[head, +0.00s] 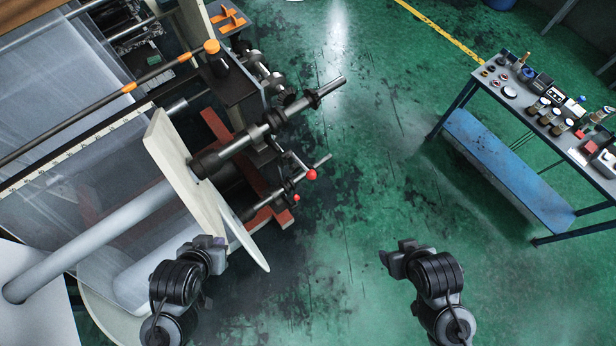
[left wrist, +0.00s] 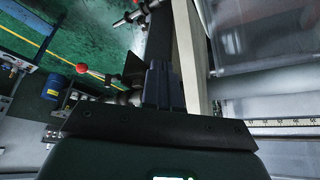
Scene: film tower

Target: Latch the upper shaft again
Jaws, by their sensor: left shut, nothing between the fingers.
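The upper shaft (head: 255,132) sticks out to the right of the pale side plate (head: 180,165), across the machine's bearing blocks. A lever with a red ball knob (head: 312,174) stands below the shaft's outer end. A second red knob (head: 296,198) is lower down. Whether the latch is closed does not show clearly. My left gripper (head: 207,243) is shut and empty, below and apart from the shaft, near the round disc (head: 245,238). In the left wrist view its dark fingers (left wrist: 162,84) show beside a red knob (left wrist: 82,69). My right gripper (head: 391,259) is over open floor; its fingers are unclear.
The film machine with its web (head: 60,80) fills the left. A blue-legged tool bench (head: 500,180) with small tools and jars stands at the right. The green floor (head: 370,130) between them is clear. A blue drum (left wrist: 53,87) shows in the left wrist view.

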